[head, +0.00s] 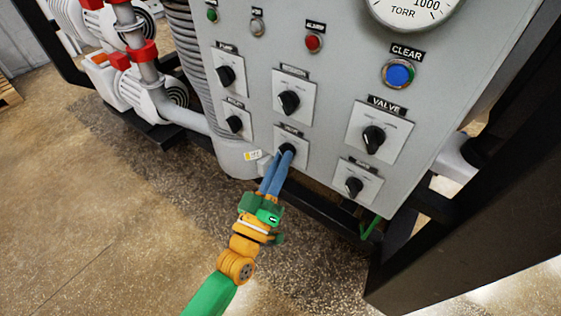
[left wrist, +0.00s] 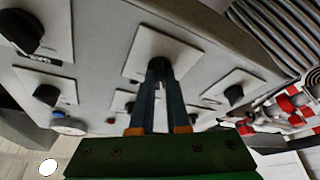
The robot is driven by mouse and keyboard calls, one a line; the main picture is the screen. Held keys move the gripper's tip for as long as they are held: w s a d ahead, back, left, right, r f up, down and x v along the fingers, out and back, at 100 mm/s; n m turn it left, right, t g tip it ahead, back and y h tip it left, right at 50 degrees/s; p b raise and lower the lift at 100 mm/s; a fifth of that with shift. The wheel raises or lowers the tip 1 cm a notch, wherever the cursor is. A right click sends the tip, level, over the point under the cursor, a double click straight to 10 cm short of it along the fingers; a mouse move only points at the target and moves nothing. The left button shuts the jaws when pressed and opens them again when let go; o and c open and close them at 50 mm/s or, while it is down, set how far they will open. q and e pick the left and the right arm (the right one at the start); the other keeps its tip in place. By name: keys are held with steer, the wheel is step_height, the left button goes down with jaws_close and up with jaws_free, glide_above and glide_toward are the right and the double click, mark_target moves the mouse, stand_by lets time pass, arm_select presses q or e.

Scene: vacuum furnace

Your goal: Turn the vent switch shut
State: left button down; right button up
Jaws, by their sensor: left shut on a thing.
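The vent switch (head: 289,147) is a black rotary knob on a white square plate, low in the middle of the grey control panel (head: 340,70). Its small label is hard to read. My left gripper (head: 283,158) reaches up from below, and its two blue fingers are shut on this knob. In the left wrist view the fingers (left wrist: 161,80) meet the knob (left wrist: 155,66) at the middle of its plate. The fingertips partly cover the knob, so its exact angle cannot be told. My right gripper is not in view.
Similar knobs sit close by, including one above (head: 289,101), one left (head: 234,123) and one lower right (head: 354,186). A blue clear button (head: 398,74) and a red lamp (head: 313,42) are higher. A black frame post (head: 455,180) stands right. Open floor lies below left.

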arm_select(q)
steer(key=c, duration=0.9)
jaws_free()
steer(key=b+v, duration=0.1)
steer(key=v, duration=0.6)
steer(key=shift+b, duration=0.35)
steer(key=shift+f, duration=0.1)
